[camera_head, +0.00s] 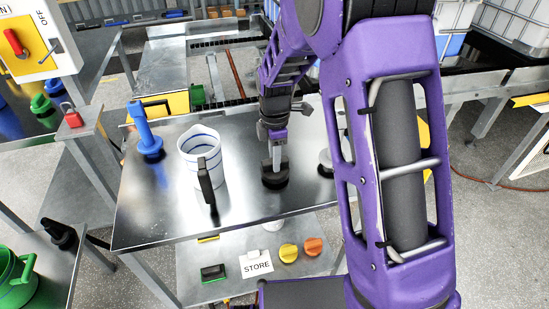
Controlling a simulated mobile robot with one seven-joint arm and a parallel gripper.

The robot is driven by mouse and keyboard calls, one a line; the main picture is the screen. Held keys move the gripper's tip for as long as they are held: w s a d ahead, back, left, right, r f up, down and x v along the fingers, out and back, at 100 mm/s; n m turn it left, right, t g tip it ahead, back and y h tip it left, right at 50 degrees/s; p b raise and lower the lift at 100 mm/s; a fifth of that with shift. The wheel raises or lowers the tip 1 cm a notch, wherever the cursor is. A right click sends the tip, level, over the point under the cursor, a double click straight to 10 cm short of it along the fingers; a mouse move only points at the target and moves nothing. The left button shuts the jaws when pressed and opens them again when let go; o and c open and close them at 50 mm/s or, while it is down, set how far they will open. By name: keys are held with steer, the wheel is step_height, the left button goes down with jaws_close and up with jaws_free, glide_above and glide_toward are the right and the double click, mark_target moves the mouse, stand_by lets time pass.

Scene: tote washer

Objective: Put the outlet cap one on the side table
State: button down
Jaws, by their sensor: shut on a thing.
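A black round cap with a grey upright stem (275,178) is at the middle of the steel table (150,222), seemingly an outlet cap; I see no number on it. My gripper (275,143) points down over it and is shut on the stem. The cap's base is at or just above the table top; I cannot tell if it touches. A similar dark cap (325,160) stands to the right, partly hidden by my purple arm. Which surface is the side table is not marked; a low steel table (42,245) stands at the lower left.
A white jug (196,150) with a black handle and a blue brush-like tool (148,143) stand left of my gripper. A green container (15,275) is lower left.

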steer(key=c, duration=0.6)
jaws_free()
step_height(320, 180, up, 12)
steer(key=shift+r+p, duration=0.1)
steer(key=shift+p, duration=0.4)
